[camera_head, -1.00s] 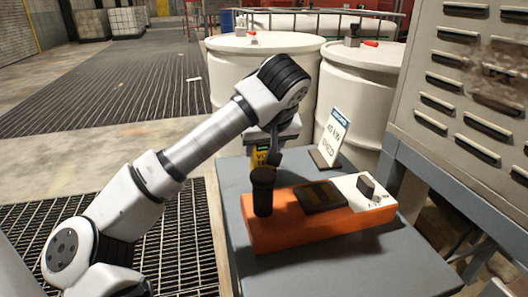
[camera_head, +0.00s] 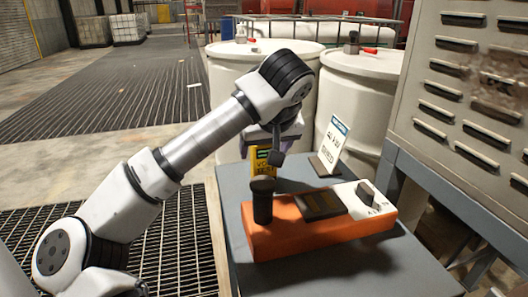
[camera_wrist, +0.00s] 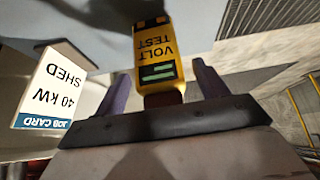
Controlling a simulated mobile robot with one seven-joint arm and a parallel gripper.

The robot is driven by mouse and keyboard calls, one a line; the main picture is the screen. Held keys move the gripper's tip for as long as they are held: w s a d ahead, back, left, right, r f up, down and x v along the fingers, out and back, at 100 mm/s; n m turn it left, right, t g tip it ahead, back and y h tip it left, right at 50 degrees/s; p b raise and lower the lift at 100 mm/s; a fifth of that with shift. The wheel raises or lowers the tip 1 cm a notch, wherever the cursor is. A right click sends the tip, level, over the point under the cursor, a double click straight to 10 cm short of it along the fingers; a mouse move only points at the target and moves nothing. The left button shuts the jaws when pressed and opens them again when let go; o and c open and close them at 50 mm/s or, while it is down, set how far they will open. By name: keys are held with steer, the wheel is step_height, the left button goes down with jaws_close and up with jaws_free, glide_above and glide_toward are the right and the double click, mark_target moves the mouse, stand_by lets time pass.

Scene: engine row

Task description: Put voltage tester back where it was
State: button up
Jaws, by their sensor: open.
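The yellow voltage tester (camera_head: 262,163), marked VOLT TEST, stands on the grey table behind the orange unit (camera_head: 300,228). The black knob partly covers its lower part in the head view. In the wrist view the tester (camera_wrist: 160,55) lies between the two purple fingers of my gripper (camera_wrist: 163,85). The fingers are apart, with a gap visible on either side of it. In the head view my gripper (camera_head: 266,145) is at the tester's top. The tester's base is hidden in the head view.
A job card (camera_head: 333,147) stands just right of the tester. White drums (camera_head: 357,105) stand behind, and a louvred cabinet (camera_head: 455,85) is at right.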

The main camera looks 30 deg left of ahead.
steer(key=v, duration=0.9)
steer(key=shift+r, duration=0.3)
steer(key=shift+s+d, duration=0.1)
steer(key=shift+d, duration=0.05)
